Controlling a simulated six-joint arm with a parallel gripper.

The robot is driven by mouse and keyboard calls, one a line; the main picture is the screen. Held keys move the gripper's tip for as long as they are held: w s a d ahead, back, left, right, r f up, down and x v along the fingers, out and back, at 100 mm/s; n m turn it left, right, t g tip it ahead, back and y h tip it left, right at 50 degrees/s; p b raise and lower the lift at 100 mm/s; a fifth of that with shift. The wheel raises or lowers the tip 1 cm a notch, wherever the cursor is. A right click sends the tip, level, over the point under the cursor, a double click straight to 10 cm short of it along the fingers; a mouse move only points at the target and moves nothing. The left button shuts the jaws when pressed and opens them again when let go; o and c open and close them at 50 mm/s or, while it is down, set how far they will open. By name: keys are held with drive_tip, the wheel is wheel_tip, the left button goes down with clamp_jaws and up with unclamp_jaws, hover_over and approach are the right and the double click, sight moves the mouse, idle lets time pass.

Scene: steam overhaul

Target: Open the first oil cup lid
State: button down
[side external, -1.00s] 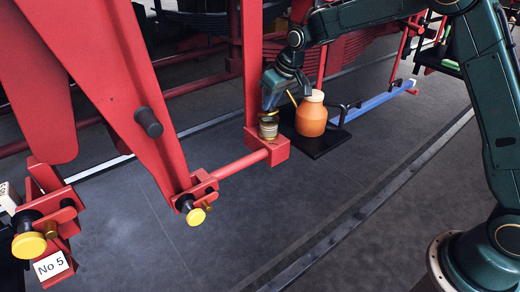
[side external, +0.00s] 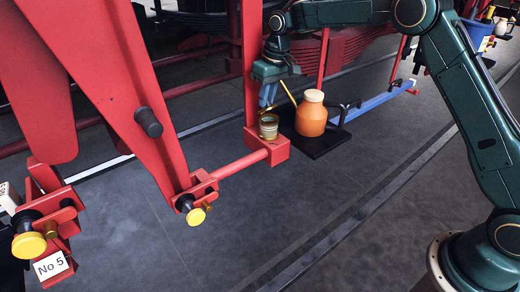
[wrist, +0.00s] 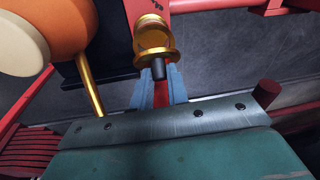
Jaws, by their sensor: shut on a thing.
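The first oil cup (side external: 269,130), a small brass cup, stands on a red block at the end of a red bar. It also shows at the top of the wrist view (wrist: 151,33). My gripper (side external: 267,103) is above the cup, pointing down. In the wrist view, its blue-grey fingers are shut on the dark knob (wrist: 157,69) of the brass lid (wrist: 156,57). The lid appears tilted up from the cup, on the gripper's side. In the side view the cup's mouth looks uncovered; the fingers hide most of the lid.
An orange oil jar (side external: 311,117) with a cream cap and a slanting brass spout (side external: 289,93) stands close right of the cup on a black tray (side external: 321,147). A red upright (side external: 252,65) rises just behind. The grey floor in front is clear.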

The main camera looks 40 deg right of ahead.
sight(271, 106)
idle(0.3)
drive_tip(key=c, duration=1.4)
unclamp_jaws()
drive_tip(key=shift+o, duration=0.2)
drive_tip(key=shift+r, duration=0.2)
wheel_tip(271, 106, up, 7)
drive_tip(key=shift+s+d, duration=0.35)
drive_tip(key=shift+d, duration=0.05)
